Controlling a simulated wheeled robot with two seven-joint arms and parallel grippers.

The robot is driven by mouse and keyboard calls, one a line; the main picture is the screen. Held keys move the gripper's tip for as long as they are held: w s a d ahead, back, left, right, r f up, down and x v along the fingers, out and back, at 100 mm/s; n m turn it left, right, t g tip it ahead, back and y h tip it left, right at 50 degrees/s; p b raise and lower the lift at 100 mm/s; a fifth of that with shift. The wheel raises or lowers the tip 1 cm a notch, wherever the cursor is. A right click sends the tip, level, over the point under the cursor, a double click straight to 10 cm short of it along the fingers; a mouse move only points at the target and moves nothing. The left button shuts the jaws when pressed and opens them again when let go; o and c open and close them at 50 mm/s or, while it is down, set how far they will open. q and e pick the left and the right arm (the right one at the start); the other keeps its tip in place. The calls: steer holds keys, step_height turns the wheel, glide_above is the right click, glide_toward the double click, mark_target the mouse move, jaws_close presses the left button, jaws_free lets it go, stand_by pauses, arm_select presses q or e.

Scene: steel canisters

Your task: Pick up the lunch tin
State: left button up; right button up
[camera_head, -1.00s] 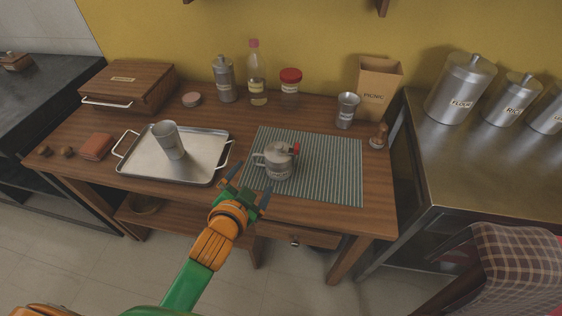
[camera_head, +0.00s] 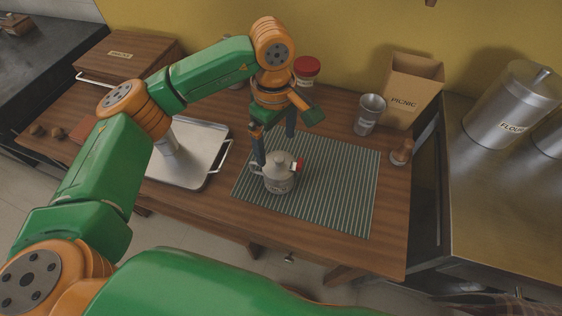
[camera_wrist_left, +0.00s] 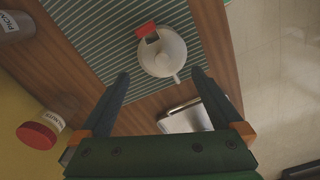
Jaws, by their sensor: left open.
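The steel tin (camera_head: 279,178) stands upright on the striped mat, with a domed lid, a side handle, a red part on the right and a label I cannot read. In the left wrist view its round lid (camera_wrist_left: 162,55) lies just beyond the fingertips, roughly centred between them. My left gripper (camera_head: 274,147) is open and empty, pointing down above and just behind the tin, with one finger overlapping its left rear edge in the head view. The fingers also show in the left wrist view (camera_wrist_left: 160,76); contact cannot be told. My right gripper is not in view.
The striped mat (camera_head: 335,190) has free room right of the tin. A metal tray (camera_head: 205,150) with a cup is to the left.

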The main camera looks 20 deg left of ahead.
mark_target(272, 172)
arm_select(q)
steer(key=f, duration=0.4)
steer(key=f+p, duration=0.1)
steer(key=f, duration=0.6)
steer(key=shift+s+f, duration=0.25)
steer(key=shift+f, duration=0.05)
steer(key=shift+r, duration=0.1)
steer(key=c, duration=1.1)
